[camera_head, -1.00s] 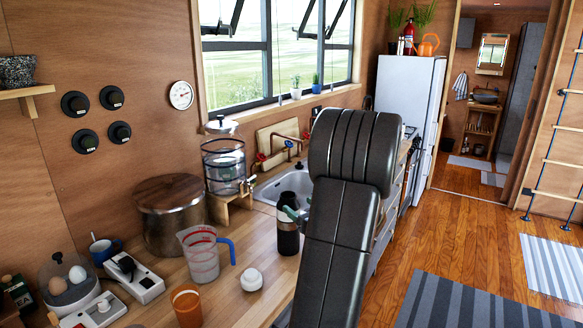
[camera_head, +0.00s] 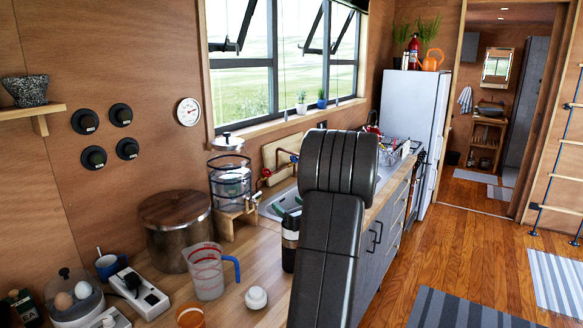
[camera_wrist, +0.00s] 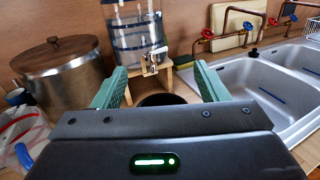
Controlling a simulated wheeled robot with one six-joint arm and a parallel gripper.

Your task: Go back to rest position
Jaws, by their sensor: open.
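My gripper (camera_wrist: 160,88) is open, its two green fingers spread apart in the wrist view. A dark round top (camera_wrist: 160,99) shows low between the fingers, partly hidden by the gripper body. It seems to be the black bottle (camera_head: 290,250), which stands upright on the counter in the head view. I cannot tell whether the fingers touch it. In the head view my arm hides most of the gripper; a green finger shows by the bottle's top.
The wooden counter (camera_head: 240,255) also holds a measuring jug (camera_head: 207,275), a lidded pot (camera_head: 177,230), a water dispenser (camera_head: 230,180) and a white round item (camera_head: 256,297). The sink (camera_wrist: 265,90) lies to the right in the wrist view. Wooden floor is open at right.

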